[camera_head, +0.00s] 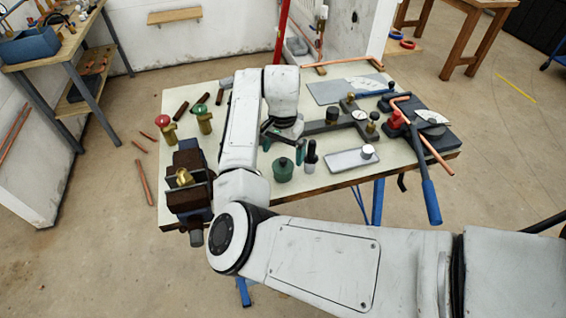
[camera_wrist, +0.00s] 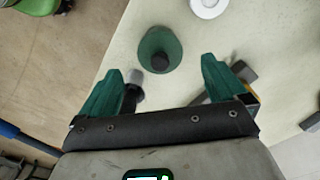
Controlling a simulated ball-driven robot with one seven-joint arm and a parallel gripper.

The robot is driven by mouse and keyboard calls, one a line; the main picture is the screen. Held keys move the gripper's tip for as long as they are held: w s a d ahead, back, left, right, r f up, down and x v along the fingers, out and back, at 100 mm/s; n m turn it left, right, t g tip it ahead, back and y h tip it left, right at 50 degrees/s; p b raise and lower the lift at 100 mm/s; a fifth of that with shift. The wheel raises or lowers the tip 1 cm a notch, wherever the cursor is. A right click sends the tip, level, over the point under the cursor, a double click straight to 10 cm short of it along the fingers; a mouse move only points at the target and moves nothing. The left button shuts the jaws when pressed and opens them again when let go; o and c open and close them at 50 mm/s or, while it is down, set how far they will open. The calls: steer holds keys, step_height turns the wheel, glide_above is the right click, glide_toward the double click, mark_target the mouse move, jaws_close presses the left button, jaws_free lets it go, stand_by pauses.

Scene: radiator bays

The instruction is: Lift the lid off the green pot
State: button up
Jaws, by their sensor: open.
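The green pot (camera_head: 283,174) stands on the table near its front edge, left of a dark bottle with a pale band. Its lid (camera_head: 282,161) has a dark knob and appears to sit on top. In the wrist view the green pot (camera_wrist: 172,38) shows from above, with the dark knob of the lid (camera_wrist: 160,62) at its lower side. My gripper (camera_wrist: 158,75) is open and empty, its green fingers spread below the pot in that view, apart from it. In the head view my gripper (camera_head: 283,143) is over the table behind the pot, partly hidden by the arm.
The dark bottle (camera_head: 311,160) stands close to the pot's right. A grey tray (camera_head: 345,162) with a knob-topped item lies further right. A dark valve manifold (camera_head: 338,125) is behind, and a vise (camera_head: 188,178) is at the left end. Some tabletop in front of the pot is free.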

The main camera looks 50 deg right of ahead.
mark_target(283, 159)
steer(key=shift+f+p, duration=0.55)
steer(key=shift+f, duration=1.65)
steer(key=c, duration=1.1)
